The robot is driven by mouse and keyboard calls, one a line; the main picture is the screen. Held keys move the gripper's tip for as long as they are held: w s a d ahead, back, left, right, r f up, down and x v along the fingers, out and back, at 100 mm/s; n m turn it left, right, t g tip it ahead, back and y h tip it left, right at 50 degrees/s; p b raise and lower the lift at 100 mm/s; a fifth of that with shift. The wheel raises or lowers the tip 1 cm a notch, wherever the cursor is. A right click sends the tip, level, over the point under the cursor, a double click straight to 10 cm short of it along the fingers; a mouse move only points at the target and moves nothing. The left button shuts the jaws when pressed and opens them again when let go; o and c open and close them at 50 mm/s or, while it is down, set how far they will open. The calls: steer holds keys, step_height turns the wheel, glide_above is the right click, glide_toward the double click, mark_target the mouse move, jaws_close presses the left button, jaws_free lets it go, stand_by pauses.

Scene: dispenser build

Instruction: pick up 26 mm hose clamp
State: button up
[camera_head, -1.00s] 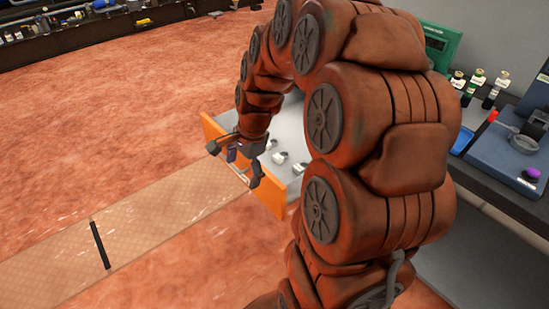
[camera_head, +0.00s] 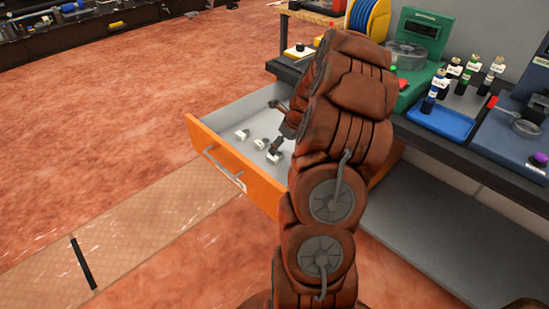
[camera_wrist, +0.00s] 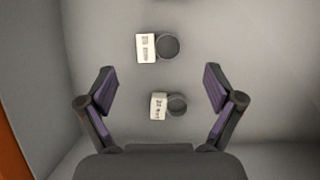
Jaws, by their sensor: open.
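The open drawer (camera_head: 258,108) holds several small hose clamps with white label tags. In the head view, one clamp (camera_head: 242,134) lies nearest the orange front, with others (camera_head: 260,143) beside it. In the wrist view, a larger dark ring with a tag (camera_wrist: 168,47) lies ahead of the fingertips. A smaller tagged ring (camera_wrist: 177,105) lies nearer, between the fingers as seen from above. The tag print is too small to read, so I cannot tell which is 26 mm. My gripper (camera_wrist: 159,72) is open and empty above the drawer floor; it also shows in the head view (camera_head: 277,128).
The orange drawer front (camera_head: 235,170) has a metal handle (camera_head: 222,165). A dark workbench (camera_head: 430,135) above the drawer carries a blue tray (camera_head: 440,119), small bottles and a green device (camera_head: 420,32).

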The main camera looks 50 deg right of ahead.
mark_target(276, 156)
steer(key=shift+p+x, duration=0.3)
steer(key=shift+x, duration=2.9)
steer(key=c, duration=1.2)
steer(key=shift+r, duration=0.1)
